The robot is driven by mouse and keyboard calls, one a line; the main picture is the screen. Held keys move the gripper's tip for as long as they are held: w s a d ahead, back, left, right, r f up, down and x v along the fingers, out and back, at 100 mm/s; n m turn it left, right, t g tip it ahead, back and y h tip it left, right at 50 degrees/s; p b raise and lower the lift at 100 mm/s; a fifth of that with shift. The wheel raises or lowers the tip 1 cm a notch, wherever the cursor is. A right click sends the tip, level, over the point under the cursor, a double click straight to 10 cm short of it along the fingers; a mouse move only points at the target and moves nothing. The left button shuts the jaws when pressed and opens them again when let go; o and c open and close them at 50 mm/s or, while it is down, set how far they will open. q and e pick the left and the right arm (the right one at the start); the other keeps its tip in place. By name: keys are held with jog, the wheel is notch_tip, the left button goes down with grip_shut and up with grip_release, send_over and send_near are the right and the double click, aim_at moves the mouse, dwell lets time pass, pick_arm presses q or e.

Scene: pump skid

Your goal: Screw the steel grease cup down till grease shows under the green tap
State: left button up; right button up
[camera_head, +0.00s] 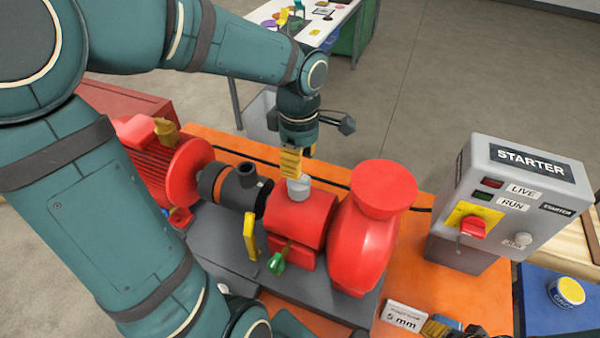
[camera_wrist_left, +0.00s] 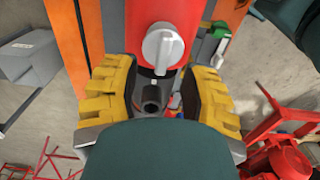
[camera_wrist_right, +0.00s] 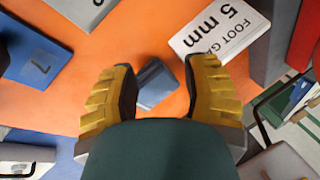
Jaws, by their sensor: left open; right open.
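The steel grease cup (camera_head: 299,187) stands on top of the red bearing housing (camera_head: 303,218). It also shows in the left wrist view (camera_wrist_left: 162,50), its winged cap beyond my fingertips. My left gripper (camera_head: 291,163) is open just above and beside the cup, not closed on it; its fingers are spread in the left wrist view (camera_wrist_left: 158,90). The green tap (camera_head: 277,263) is on the housing's near side; any grease under it cannot be made out. My right gripper (camera_wrist_right: 157,85) is open and empty above the orange bench, at the lower right of the head view (camera_head: 437,328).
The red pump (camera_head: 365,240) stands right of the housing, and a black coupling with an upright port (camera_head: 243,183) left of it. A yellow lever (camera_head: 250,236) rises near the tap. The starter box (camera_head: 500,200) and 5 mm foot gauge (camera_head: 404,316) are at right.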

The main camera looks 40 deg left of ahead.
aim_at(299, 184)
pick_arm(q)
jog(key=shift+s+d+f, duration=0.1)
jog(key=shift+f, duration=0.95)
jog(key=shift+s+f, duration=0.1)
jog(key=shift+f, duration=0.9)
grip_shut()
